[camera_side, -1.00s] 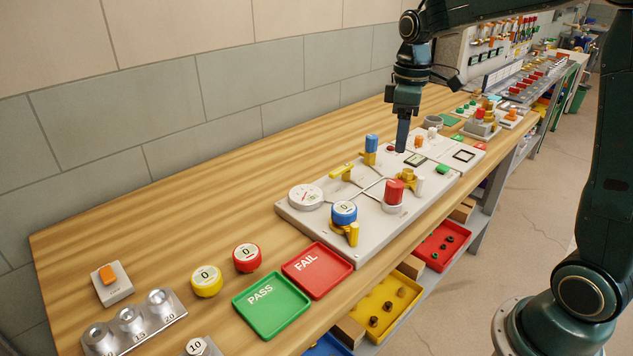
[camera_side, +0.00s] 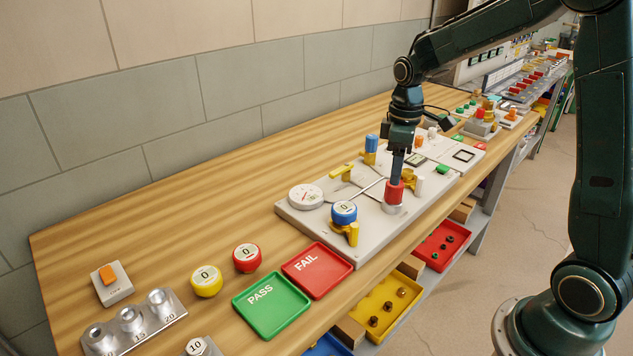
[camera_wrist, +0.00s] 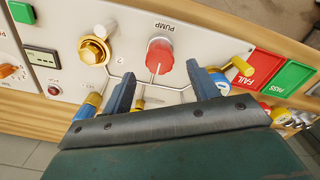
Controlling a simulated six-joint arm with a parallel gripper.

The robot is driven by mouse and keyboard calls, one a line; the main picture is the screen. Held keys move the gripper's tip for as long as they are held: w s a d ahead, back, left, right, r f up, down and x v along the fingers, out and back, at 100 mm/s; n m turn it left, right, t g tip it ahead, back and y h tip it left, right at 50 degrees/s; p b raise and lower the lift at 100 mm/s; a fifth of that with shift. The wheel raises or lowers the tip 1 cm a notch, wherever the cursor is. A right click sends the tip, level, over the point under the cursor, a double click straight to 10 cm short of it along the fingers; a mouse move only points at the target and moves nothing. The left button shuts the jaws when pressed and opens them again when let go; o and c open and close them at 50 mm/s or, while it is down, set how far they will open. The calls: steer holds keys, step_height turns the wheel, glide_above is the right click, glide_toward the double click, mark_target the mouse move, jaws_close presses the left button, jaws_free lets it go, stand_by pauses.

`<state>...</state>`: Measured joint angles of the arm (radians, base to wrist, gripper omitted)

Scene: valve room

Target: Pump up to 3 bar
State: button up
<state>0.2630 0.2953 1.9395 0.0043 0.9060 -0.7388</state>
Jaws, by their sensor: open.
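The red pump knob (camera_side: 393,192) stands on a white base on the light panel, with its PUMP label showing in the wrist view (camera_wrist: 160,58). My gripper (camera_side: 397,172) is directly above it in the side view, fingers pointing down. The blue fingertips (camera_wrist: 165,80) are spread apart in the wrist view, with the knob lying beyond the gap between them. I cannot tell if they touch it. The round white gauge (camera_side: 306,196) lies at the panel's left end; its reading is too small to tell.
A blue-capped gauge with a yellow valve (camera_side: 344,214), a yellow lever (camera_side: 341,173) and a blue-topped valve (camera_side: 371,146) stand close by. A brass fitting (camera_wrist: 94,50) is beside the knob. Green PASS (camera_side: 270,303) and red FAIL (camera_side: 317,270) trays lie on the bench.

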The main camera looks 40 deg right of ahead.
mark_target(394, 191)
steer(key=shift+f, duration=3.05)
steer(key=c, duration=1)
